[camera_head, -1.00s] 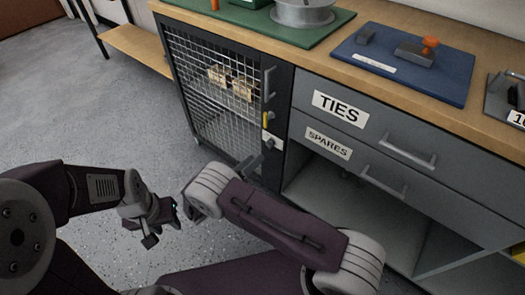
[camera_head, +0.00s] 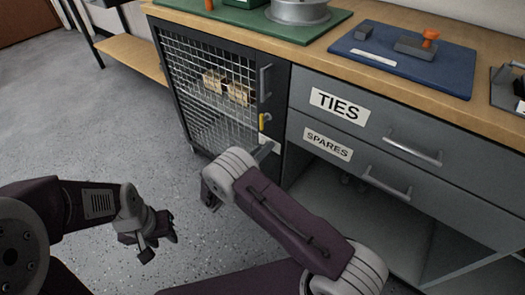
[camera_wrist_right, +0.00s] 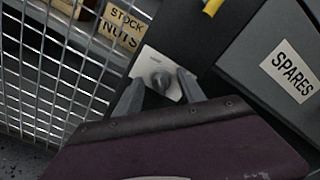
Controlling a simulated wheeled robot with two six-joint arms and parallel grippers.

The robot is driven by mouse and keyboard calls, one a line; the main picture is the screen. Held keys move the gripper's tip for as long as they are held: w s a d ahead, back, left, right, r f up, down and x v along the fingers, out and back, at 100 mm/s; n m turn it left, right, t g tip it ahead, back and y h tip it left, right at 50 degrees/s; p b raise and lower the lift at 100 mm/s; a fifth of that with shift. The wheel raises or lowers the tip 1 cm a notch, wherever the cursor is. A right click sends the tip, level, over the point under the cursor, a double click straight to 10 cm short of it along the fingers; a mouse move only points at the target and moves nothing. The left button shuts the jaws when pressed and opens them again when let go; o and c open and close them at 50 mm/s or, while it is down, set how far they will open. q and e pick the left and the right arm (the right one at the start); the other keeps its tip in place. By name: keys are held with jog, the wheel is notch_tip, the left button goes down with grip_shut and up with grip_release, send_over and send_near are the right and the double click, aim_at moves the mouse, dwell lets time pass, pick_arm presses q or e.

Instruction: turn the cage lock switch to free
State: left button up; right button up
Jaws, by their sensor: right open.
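The cage lock switch is a grey knob (camera_wrist_right: 160,83) on a pale plate (camera_wrist_right: 150,66), low on the dark frame beside the mesh. My right gripper (camera_wrist_right: 160,78) is open, with one finger on each side of the knob in the right wrist view. I cannot tell whether the fingers touch it. The mesh cage door (camera_head: 205,95) stands shut, with a grey handle (camera_head: 265,83) and a yellow piece (camera_head: 264,121) above the plate. My left gripper (camera_head: 158,238) hangs over the floor, its opening unclear.
Stock boxes (camera_head: 228,87) sit behind the mesh. Drawers labelled TIES (camera_head: 338,105) and SPARES (camera_head: 327,146) are to the right, above an open shelf. A blue mat (camera_head: 400,60) and a green mat (camera_head: 235,17) lie on the worktop. The floor at left is clear.

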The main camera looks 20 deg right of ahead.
grip_shut()
jog(key=shift+m, duration=0.3)
jog(key=shift+s+d+m+p, duration=0.15)
jog(key=shift+m+p, duration=1)
jog(key=shift+m, duration=3.15)
jog(key=shift+s+d+m+p, duration=0.15)
jog(key=shift+m+p, duration=0.95)
jog(key=shift+m, duration=3.2)
jog(key=shift+a, duration=0.1)
